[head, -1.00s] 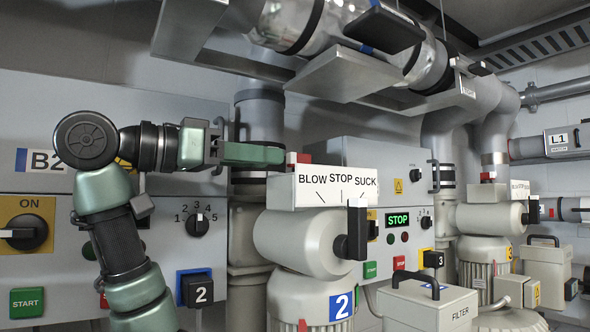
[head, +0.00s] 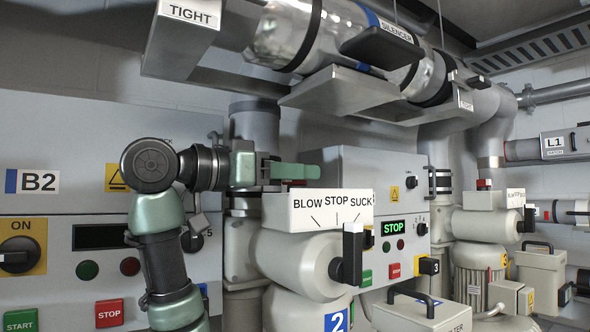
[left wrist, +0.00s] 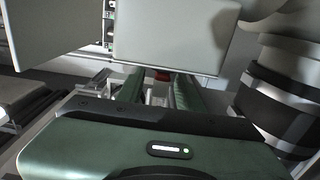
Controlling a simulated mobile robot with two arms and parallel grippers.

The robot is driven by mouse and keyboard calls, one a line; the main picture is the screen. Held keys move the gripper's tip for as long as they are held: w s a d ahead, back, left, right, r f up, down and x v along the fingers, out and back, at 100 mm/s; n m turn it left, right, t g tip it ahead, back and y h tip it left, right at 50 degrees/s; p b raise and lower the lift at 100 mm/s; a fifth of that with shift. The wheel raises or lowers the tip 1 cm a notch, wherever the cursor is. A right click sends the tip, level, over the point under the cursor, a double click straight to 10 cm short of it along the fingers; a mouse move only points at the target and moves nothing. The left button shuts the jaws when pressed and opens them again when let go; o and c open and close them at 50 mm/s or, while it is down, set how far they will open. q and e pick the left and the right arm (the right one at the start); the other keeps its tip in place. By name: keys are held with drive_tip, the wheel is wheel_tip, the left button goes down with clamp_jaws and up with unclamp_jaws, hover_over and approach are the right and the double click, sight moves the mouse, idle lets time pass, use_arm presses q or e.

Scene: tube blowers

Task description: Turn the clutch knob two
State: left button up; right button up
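The blower marked 2 (head: 300,262) stands in the middle of the head view, under a white BLOW STOP SUCK sign (head: 331,209). A black handle (head: 352,254) on its right end stands upright. No part is labelled as a clutch, so I cannot tell which one is clutch knob two. My left gripper (head: 312,172) is just above and behind the sign. In the left wrist view, its two green fingers (left wrist: 160,92) are apart, with a small red part (left wrist: 161,75) between and beyond their tips. I see nothing held. My right gripper is out of view.
The B2 panel (head: 75,150) has an ON knob (head: 17,255), START (head: 20,320) and STOP (head: 109,313) buttons. My left arm partly hides its numbered dial (head: 192,240). A silencer pipe (head: 330,35) hangs above. A filter box (head: 420,312) stands at lower right.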

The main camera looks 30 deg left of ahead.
use_arm(q)
drive_tip(key=shift+s+d, duration=0.1)
drive_tip(key=shift+c, duration=0.3)
drive_tip(key=c, duration=0.5)
clamp_jaws()
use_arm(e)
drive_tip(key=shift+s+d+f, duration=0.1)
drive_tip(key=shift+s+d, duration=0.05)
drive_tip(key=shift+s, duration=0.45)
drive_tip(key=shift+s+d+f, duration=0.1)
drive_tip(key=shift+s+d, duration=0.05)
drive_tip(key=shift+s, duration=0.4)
